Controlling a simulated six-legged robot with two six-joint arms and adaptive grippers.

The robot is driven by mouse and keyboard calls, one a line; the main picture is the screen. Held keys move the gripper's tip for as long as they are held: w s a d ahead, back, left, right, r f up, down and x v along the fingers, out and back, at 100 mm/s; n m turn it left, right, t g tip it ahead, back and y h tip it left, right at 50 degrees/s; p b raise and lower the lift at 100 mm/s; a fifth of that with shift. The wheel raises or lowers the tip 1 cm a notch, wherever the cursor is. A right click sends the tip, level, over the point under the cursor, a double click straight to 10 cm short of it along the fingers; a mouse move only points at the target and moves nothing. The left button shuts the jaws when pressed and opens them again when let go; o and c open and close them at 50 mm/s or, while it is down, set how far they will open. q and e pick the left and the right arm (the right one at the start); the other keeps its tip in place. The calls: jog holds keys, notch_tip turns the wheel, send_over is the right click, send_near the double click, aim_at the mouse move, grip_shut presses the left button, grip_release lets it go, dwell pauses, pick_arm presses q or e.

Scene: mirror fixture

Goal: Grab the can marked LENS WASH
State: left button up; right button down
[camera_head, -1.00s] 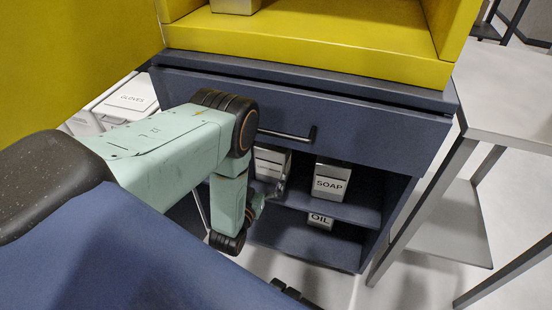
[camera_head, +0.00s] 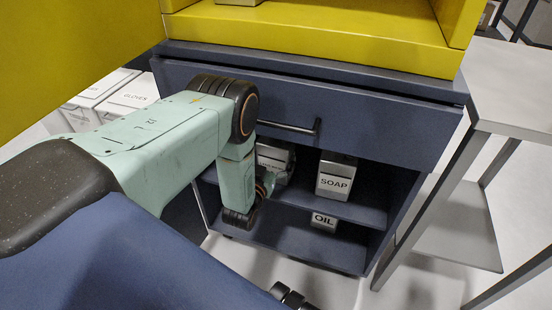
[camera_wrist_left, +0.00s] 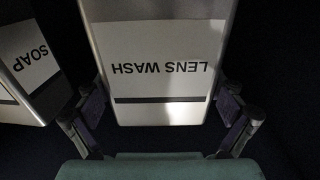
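The LENS WASH can (camera_wrist_left: 165,60) is a pale box-shaped can with a white label, its text upside down in the left wrist view. It stands on the upper shelf of the blue cabinet, where the head view shows it (camera_head: 272,157) partly hidden by my arm. My left gripper (camera_head: 268,184) is at the front of this shelf, close to the can. In the left wrist view the open fingers (camera_wrist_left: 162,112) are on either side of the can's near end, with narrow dark gaps between them and its sides.
A SOAP can (camera_head: 337,165) stands to the right on the same shelf; it also shows in the left wrist view (camera_wrist_left: 28,65). An OIL can (camera_head: 323,222) is on the shelf below. A drawer with a dark handle (camera_head: 290,127) overhangs the opening. A grey table (camera_head: 510,90) stands right.

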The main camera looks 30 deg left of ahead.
aim_at(271, 149)
pick_arm(q)
jog(key=c, duration=1.2)
jog(key=shift+r, duration=0.1)
jog(key=shift+r, duration=0.1)
notch_tip(271, 149, up, 3)
jog(key=shift+w+r+p, duration=0.1)
jog(key=shift+p, duration=1.05)
jog(key=shift+r, duration=0.25)
jog(key=s+d+p, duration=0.1)
jog(key=s+p, duration=0.3)
jog(key=s, duration=0.2)
jog(key=s+d+p, duration=0.1)
jog(key=s+p, duration=0.2)
jog(key=s, duration=0.2)
jog(key=s+d+p, duration=0.1)
jog(key=s+p, duration=0.3)
jog(key=s, duration=0.2)
jog(key=shift+s+d+f+p, duration=0.2)
jog(key=shift+s+d+p, duration=0.1)
jog(key=shift+s, duration=0.05)
